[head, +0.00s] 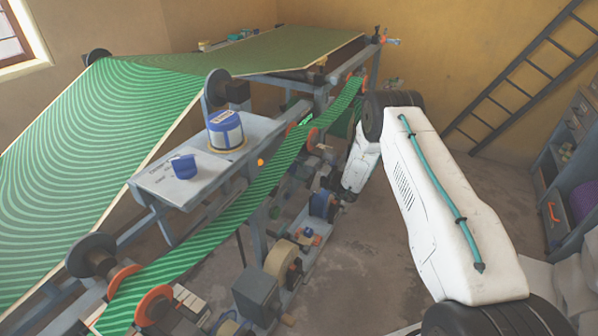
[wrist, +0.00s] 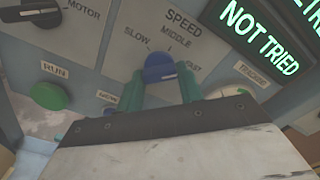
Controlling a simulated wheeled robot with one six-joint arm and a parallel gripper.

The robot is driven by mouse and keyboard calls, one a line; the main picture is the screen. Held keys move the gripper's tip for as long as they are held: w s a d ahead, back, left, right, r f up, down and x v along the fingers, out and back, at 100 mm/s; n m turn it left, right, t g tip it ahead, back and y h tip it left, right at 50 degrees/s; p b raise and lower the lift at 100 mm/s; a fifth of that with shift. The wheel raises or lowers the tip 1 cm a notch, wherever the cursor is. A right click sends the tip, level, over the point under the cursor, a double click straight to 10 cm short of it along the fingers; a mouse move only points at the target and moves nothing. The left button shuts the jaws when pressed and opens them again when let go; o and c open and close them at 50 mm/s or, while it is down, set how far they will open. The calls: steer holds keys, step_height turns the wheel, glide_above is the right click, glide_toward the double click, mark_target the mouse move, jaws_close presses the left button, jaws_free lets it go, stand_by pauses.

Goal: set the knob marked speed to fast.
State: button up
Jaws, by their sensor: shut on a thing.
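The blue speed knob (wrist: 158,68) sits on a grey panel in the wrist view, below the label SPEED with SLOW at left, MIDDLE at top and FAST at right. My gripper (wrist: 160,86) is shut on the knob, one teal finger on each side. The fingers and gripper body hide its lower part. I cannot tell clearly which mark the knob points to. In the head view the knob and fingertips cannot be made out behind my white arm and the machine.
Beside the knob are a green RUN button (wrist: 40,96), a dial (wrist: 245,78) and a lit sign reading NOT TRIED (wrist: 260,38). In the head view, a green striped web (head: 220,205) runs through the machine. A ladder (head: 520,75) leans on the wall, and shelves (head: 570,150) stand at right.

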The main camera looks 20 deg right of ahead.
steer(key=shift+m, duration=1.2)
steer(key=o, duration=1)
steer(key=v, duration=0.8)
